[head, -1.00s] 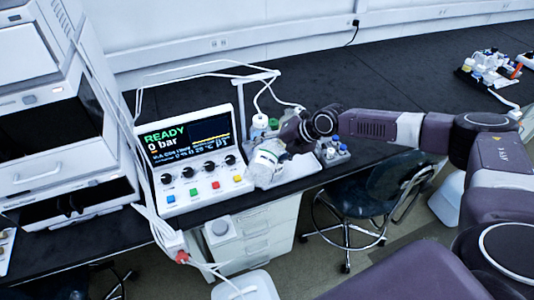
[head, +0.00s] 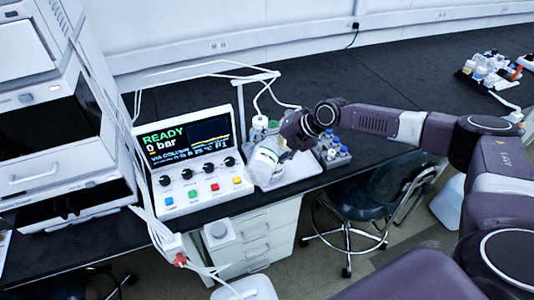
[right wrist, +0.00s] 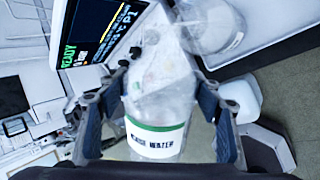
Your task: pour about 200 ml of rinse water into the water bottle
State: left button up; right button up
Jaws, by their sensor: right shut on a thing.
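My right gripper (right wrist: 157,88) is shut on a clear bottle with a green-banded white label reading rinse water (right wrist: 155,140). In the head view my right gripper (head: 290,133) holds this rinse water bottle (head: 265,163) tilted above a tray, just right of the control panel. In the right wrist view another clear round vessel (right wrist: 212,28), perhaps the water bottle, stands past the held bottle's upper end. Its label is too small to read. I cannot tell whether the two touch or whether water is flowing. My left gripper is out of view.
The control panel (head: 193,150), showing READY and 0 bar, stands close left of the held bottle. A pale tray (head: 298,172) lies below. A rack of blue-capped vials (head: 332,150) is to the right, with thin tubing (head: 262,95) overhead. A chair (head: 378,188) stands in front of the bench.

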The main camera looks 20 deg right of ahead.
jog(key=shift+w+r+b, duration=0.1)
jog(key=shift+r+b, duration=0.05)
jog(key=shift+b, duration=0.2)
jog(key=shift+r, duration=0.2)
dwell(0.4)
jog(key=shift+s+a+f+t+p, duration=0.1)
jog(key=shift+s+a+t+p, duration=0.15)
jog(key=shift+p, duration=0.6)
jog(key=shift+f+n+t+h+p, duration=0.2)
jog(key=shift+n+t+h+p, duration=0.25)
jog(key=shift+p, duration=0.15)
